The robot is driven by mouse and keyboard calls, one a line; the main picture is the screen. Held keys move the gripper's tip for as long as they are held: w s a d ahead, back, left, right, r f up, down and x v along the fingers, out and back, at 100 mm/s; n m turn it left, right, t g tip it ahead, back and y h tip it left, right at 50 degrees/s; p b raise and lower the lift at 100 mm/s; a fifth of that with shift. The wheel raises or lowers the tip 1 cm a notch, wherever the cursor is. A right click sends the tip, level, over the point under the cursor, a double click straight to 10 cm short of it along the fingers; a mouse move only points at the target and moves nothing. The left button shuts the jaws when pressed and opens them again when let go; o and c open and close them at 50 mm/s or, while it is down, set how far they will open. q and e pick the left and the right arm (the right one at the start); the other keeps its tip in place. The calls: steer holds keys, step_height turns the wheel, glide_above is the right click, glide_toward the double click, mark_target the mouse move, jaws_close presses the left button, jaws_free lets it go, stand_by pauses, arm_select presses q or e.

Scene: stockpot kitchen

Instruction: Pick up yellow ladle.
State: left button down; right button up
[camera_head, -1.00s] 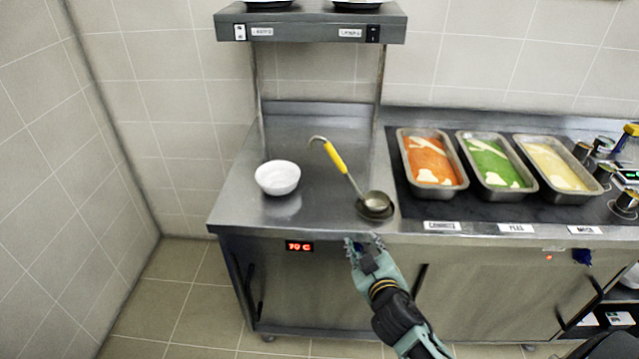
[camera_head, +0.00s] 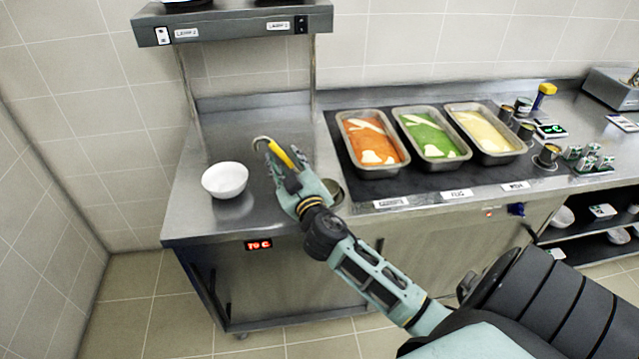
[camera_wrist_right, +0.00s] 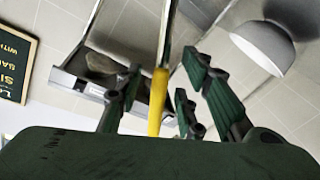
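The yellow ladle's handle (camera_head: 277,152) shows on the steel counter at the left, its hooked end toward the wall. My right gripper (camera_head: 286,166) is over the handle and hides part of it. In the right wrist view the yellow handle (camera_wrist_right: 158,101) runs between my right gripper's fingers (camera_wrist_right: 165,92), with visible gaps on both sides. The gripper is open around the handle. My left gripper is not in view.
A white bowl (camera_head: 225,180) stands left of the ladle. Three food trays with orange (camera_head: 405,160), green (camera_head: 462,153) and cream (camera_head: 518,147) contents are to the right. A lamp shelf (camera_head: 235,24) stands over the counter. Bare counter lies behind the ladle.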

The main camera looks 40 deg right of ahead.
steer(key=shift+w+d, duration=0.1)
steer(key=shift+w, duration=0.1)
jaws_close()
stand_by(0.6)
